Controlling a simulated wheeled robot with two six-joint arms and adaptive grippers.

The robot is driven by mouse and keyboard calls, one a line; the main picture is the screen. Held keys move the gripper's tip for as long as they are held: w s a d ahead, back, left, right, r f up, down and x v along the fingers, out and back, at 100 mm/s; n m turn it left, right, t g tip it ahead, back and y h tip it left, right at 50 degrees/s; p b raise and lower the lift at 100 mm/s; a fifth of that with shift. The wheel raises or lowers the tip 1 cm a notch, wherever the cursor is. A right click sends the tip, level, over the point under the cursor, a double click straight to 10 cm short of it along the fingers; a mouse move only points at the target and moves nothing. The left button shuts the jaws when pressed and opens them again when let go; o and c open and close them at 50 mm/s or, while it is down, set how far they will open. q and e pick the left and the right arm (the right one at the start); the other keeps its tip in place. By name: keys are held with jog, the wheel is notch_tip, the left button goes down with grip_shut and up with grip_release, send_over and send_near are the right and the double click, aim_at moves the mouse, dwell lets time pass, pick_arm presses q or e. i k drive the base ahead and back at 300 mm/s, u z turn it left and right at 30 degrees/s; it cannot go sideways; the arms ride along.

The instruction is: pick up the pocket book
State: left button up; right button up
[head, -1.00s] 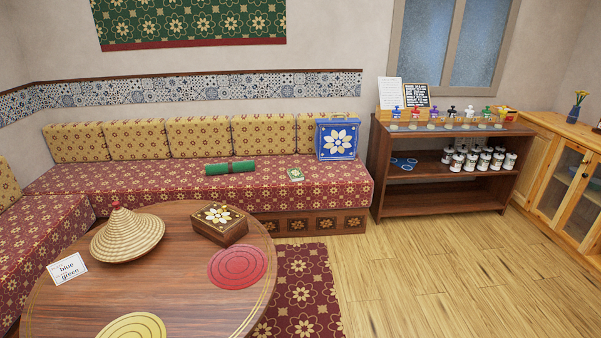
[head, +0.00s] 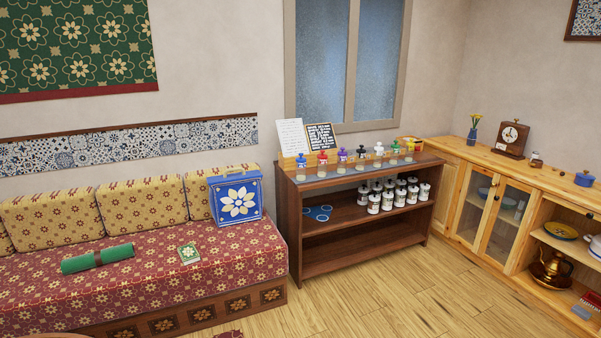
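The pocket book (head: 189,253) is a small green book with a pale flower pattern on its cover. It lies flat on the red patterned sofa seat (head: 225,268) in the head view, left of the middle. A green roll with a brown band (head: 98,258) lies to its left, and a blue box with a white flower (head: 237,198) stands behind it to the right. Neither of my grippers shows in the view.
A dark wooden shelf (head: 345,255) with bottles, jars and cards stands right of the sofa. A light wooden cabinet (head: 450,190) with a clock (head: 511,138) runs along the right wall. The wooden floor (head: 390,295) in front is clear.

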aim_at(189, 254)
jog(key=u, duration=0.1)
jog(key=i, duration=2.9)
jog(key=u, duration=1.15)
jog(key=i, duration=1.15)
jog(key=u, duration=0.35)
